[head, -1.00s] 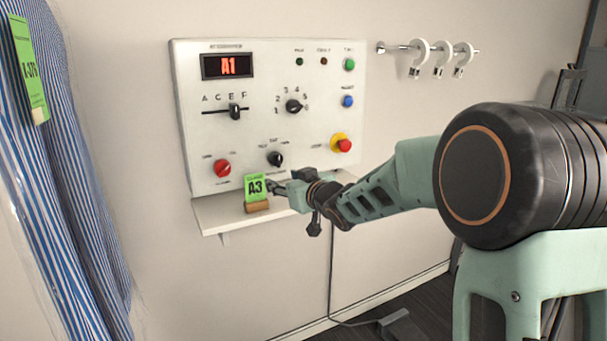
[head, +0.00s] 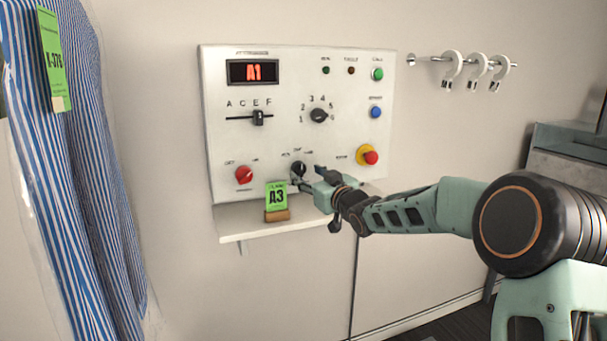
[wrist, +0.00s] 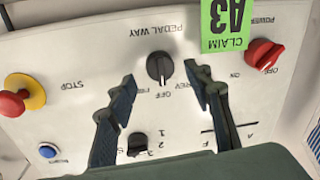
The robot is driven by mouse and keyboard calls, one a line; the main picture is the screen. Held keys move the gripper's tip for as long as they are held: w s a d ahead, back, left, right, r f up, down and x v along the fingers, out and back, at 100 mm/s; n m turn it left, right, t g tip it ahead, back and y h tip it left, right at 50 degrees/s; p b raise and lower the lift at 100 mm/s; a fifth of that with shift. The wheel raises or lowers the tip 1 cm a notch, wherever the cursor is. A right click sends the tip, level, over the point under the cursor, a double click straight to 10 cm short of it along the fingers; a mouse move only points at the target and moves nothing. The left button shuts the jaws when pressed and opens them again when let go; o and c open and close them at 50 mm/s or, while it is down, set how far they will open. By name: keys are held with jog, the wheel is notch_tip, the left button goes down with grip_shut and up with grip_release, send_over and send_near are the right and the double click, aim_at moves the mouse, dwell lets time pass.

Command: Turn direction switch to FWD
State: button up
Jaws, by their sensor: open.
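The direction switch, a black rotary knob (head: 298,169), is low on the white control panel (head: 225,140). The wrist view shows the panel upside down, with the knob (wrist: 160,67) marked PEDAL WAY and labels REV, OFF and FWD around it; the FWD label is partly hidden by a finger. The knob's pointer line faces OFF. My gripper (wrist: 160,75) is open, its two dark fingers on either side of the knob with gaps in this view. In the head view my gripper (head: 312,180) is just right of the knob and partly covers it. Contact cannot be told.
A green A3 claim tag (head: 277,197) stands on the shelf (head: 240,222), close by. The red power knob (head: 244,174) is left, the red-and-yellow stop button (head: 368,156) right. A striped shirt (head: 95,180) hangs at far left.

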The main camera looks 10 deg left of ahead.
aim_at(302, 172)
jog(key=shift+x, duration=1.65)
jog(key=c, duration=1.1)
jog(key=shift+c, duration=0.2)
jog(key=shift+m, duration=0.4)
jog(key=m+p, duration=0.1)
jog(key=m, duration=0.1)
jog(key=shift+m, duration=0.4)
jog(key=shift+f+m+t+p, duration=0.1)
jog(key=shift+m+t+p, duration=0.25)
jog(key=shift+m, duration=1.85)
